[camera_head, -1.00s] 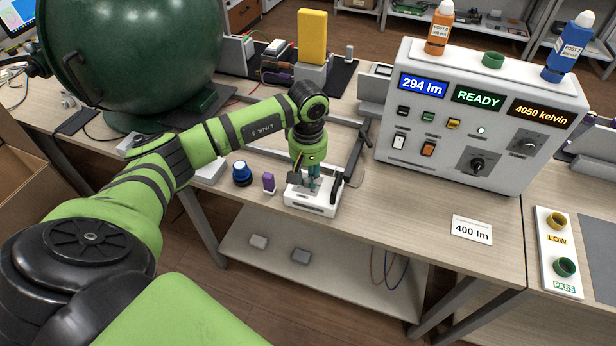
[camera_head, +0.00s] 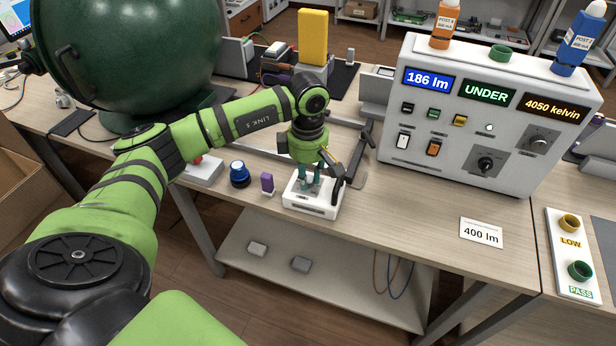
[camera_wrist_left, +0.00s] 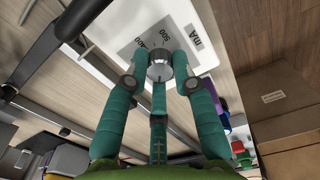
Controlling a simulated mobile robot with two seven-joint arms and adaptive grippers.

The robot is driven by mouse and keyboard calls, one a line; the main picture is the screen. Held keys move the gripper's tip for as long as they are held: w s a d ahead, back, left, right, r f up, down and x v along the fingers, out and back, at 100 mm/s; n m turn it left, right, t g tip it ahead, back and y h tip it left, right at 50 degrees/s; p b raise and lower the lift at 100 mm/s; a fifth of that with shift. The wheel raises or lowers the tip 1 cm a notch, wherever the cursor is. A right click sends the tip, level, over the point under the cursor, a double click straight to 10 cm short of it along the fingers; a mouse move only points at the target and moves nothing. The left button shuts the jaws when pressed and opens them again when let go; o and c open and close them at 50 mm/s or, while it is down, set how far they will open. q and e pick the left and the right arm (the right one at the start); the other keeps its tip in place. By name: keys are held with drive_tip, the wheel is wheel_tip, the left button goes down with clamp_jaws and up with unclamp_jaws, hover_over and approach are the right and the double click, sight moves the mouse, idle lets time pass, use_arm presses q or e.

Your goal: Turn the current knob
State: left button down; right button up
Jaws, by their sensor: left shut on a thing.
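The current knob (camera_wrist_left: 160,66) is a small silver knob on a white box (camera_head: 309,210). The wrist view shows a printed scale with 400 and 500 and the letters mA beside it on the box (camera_wrist_left: 200,57). My left gripper (camera_head: 311,184) reaches down onto the box, its teal fingers closed around the knob from several sides. In the head view the fingers hide the knob. The big white instrument (camera_head: 445,150) reads 186 lm (camera_head: 429,81), UNDER (camera_head: 487,93) and 4050 kelvin. My right gripper is not in view.
A blue-topped knob (camera_head: 239,174) and a purple block (camera_head: 267,183) stand left of the box. A dark green sphere (camera_head: 130,50) fills the back left. A 400 lm card (camera_head: 481,233) lies at the right front. The table between box and card is clear.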

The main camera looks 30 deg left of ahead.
sight(308, 179)
use_arm(q)
drive_tip(key=shift+n+b, duration=0.35)
drive_tip(key=shift+n, duration=1.65)
drive_tip(key=c, duration=1)
unclamp_jaws()
wheel_tip(308, 179, up, 12)
drive_tip(key=shift+r, duration=0.1)
